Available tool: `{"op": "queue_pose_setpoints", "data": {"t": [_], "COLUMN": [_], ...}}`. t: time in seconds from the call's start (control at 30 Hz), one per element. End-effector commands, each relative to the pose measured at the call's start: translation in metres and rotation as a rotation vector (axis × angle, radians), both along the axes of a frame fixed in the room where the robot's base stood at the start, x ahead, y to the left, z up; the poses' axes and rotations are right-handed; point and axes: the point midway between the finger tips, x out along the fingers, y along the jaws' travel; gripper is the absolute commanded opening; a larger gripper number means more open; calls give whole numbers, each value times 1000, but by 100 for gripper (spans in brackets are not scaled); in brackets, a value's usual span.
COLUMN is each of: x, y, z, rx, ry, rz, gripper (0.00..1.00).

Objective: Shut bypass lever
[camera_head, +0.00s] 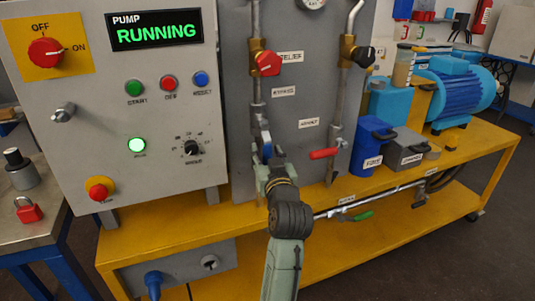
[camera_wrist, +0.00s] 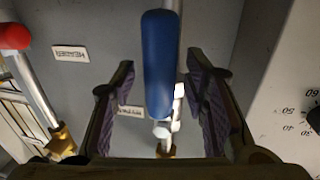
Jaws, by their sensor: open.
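A blue lever handle (camera_head: 265,136) is on the left pipe of the grey panel, just beyond my gripper (camera_head: 266,163). In the wrist view the blue handle (camera_wrist: 160,60) stands lengthwise between the two open fingers of my gripper (camera_wrist: 160,88). A gap shows on each side of it, and the fingers do not appear to touch it. A brass fitting (camera_wrist: 166,148) shows below the handle. Small labels are on the panel, but I cannot read clearly which one marks the bypass. My gripper partly hides the lever's mount in the head view.
A red lever (camera_head: 325,153) is on the pipe to the right, and a green lever (camera_head: 360,216) is on the low pipe. A red valve knob (camera_head: 268,63) sits above. The control box (camera_head: 120,150) with its RUNNING display stands close on the left. Blue and grey bins (camera_head: 372,145) stand right.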

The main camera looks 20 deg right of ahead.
Motion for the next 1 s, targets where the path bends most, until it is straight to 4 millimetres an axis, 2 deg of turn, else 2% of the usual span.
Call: {"op": "queue_pose_setpoints", "data": {"t": [0.1,0.7,1.0], "x": [0,0,0], "y": [0,0,0], "z": [0,0,0], "rx": [0,1,1], "ry": [0,0,0], "rz": [0,0,0], "gripper": [41,1,0]}}
